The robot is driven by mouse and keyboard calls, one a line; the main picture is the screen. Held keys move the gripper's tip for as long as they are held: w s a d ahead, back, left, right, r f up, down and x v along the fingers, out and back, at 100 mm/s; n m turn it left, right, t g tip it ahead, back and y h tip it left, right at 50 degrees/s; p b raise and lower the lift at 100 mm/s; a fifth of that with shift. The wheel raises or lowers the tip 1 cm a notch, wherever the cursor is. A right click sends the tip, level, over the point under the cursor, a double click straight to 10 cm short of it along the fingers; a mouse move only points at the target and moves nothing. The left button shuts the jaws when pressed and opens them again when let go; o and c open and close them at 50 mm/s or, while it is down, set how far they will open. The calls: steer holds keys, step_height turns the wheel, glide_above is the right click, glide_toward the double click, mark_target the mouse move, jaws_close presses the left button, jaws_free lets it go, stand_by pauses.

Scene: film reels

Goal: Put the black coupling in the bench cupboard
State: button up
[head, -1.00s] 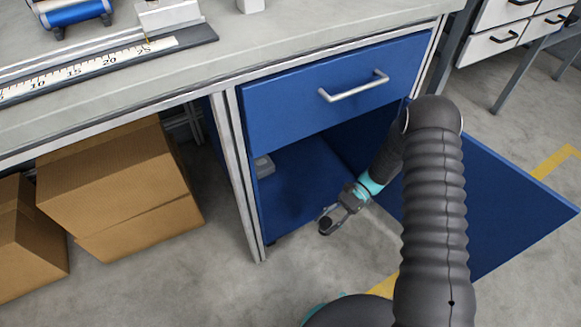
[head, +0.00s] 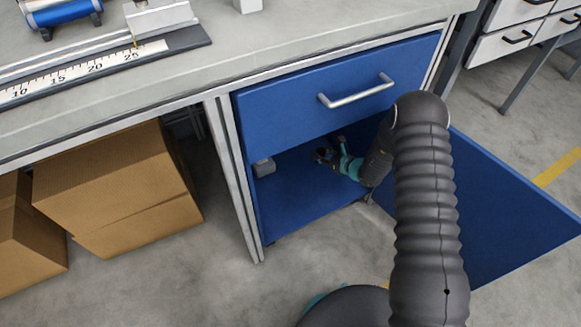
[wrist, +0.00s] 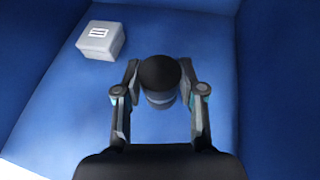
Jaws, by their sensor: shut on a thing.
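The black coupling (wrist: 160,75) is between the fingers of my gripper (wrist: 160,92) in the wrist view, its round dark top towards the camera and a lighter band below. My gripper is shut on it. In the head view my gripper (head: 325,154) is inside the open blue bench cupboard (head: 285,215), above its floor; the coupling is too small and dark there to make out clearly. I cannot tell whether the coupling touches the cupboard floor.
A small grey box (wrist: 101,40) with a white label lies on the cupboard floor at the left, also in the head view (head: 264,167). The cupboard door (head: 490,210) stands open to the right. A closed drawer (head: 290,103) is above. Cardboard boxes (head: 115,190) are under the bench.

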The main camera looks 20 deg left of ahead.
steer(key=shift+w+f, duration=0.2)
steer(key=shift+w, duration=0.1)
steer(key=shift+d+f, duration=0.1)
steer(key=shift+f, duration=4.7)
steer(key=shift+f, duration=0.15)
steer(key=o, duration=1.2)
steer(key=shift+r, duration=0.25)
steer(key=v, duration=1.2)
steer(key=shift+s+f, duration=0.15)
steer(key=shift+s, duration=0.05)
